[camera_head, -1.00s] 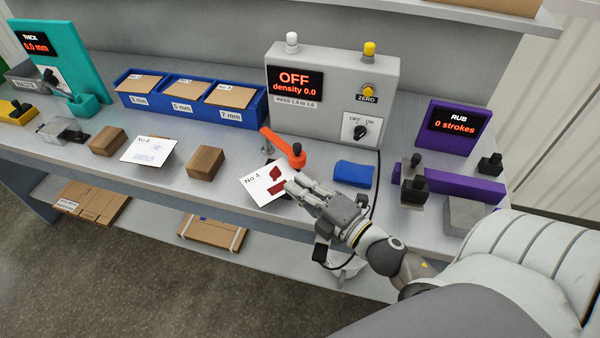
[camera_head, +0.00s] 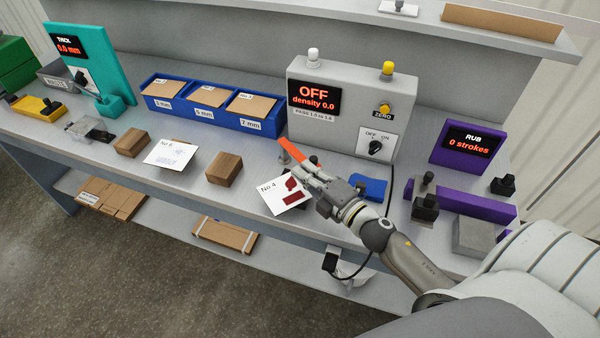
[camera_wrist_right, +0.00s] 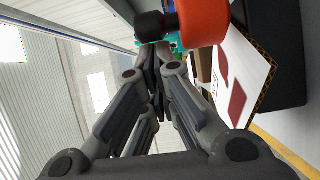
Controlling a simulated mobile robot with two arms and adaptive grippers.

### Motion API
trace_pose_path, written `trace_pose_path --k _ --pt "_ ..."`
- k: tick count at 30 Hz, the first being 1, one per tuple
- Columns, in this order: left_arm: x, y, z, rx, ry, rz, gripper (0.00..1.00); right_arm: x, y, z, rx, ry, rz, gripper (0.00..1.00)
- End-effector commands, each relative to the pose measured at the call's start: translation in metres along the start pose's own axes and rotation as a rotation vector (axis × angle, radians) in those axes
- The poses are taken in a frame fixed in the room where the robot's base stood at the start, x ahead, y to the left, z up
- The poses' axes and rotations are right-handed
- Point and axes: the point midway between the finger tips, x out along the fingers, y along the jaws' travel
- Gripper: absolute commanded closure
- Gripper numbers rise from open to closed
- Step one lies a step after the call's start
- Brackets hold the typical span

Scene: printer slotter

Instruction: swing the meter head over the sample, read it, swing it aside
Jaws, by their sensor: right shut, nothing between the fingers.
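The orange meter arm (camera_head: 296,151) with a black knob (camera_head: 314,160) stands on the bench by the grey meter box (camera_head: 340,77), whose display reads OFF and density 0.0. The sample card "No 4" (camera_head: 272,200) with dark red patches lies in front of the arm. My right gripper (camera_head: 308,174) is shut and empty, beside the knob and over the card's right edge, hiding part of the arm. In the right wrist view, the shut fingers (camera_wrist_right: 155,70) point at the black knob (camera_wrist_right: 150,25) and orange head (camera_wrist_right: 203,20); contact is unclear. My left gripper is not in view.
The box carries an OFF/ON switch (camera_head: 375,148) and a yellow ZERO button (camera_head: 384,109). A blue cloth (camera_head: 371,188) lies right of my gripper. The purple RUB device (camera_head: 468,145) stands further right. Wooden blocks (camera_head: 224,169) and the No 8 card (camera_head: 171,154) lie left.

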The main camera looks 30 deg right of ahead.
Motion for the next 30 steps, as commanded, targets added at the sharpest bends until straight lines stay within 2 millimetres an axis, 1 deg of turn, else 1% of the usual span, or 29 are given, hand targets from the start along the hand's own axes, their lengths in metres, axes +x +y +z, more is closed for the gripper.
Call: trace_pose_path --k 9,17,21,30 --pt "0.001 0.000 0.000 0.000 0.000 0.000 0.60 -0.001 -0.001 0.002 -0.002 0.009 -0.001 1.00" --pt "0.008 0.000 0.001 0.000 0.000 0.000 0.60 -0.005 -0.002 0.021 -0.005 0.113 -0.003 1.00" --pt "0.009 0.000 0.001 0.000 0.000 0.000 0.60 -0.008 -0.001 0.035 -0.001 0.124 -0.002 1.00" --pt "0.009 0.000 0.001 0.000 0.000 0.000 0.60 -0.008 0.000 0.037 0.000 0.123 -0.001 1.00"
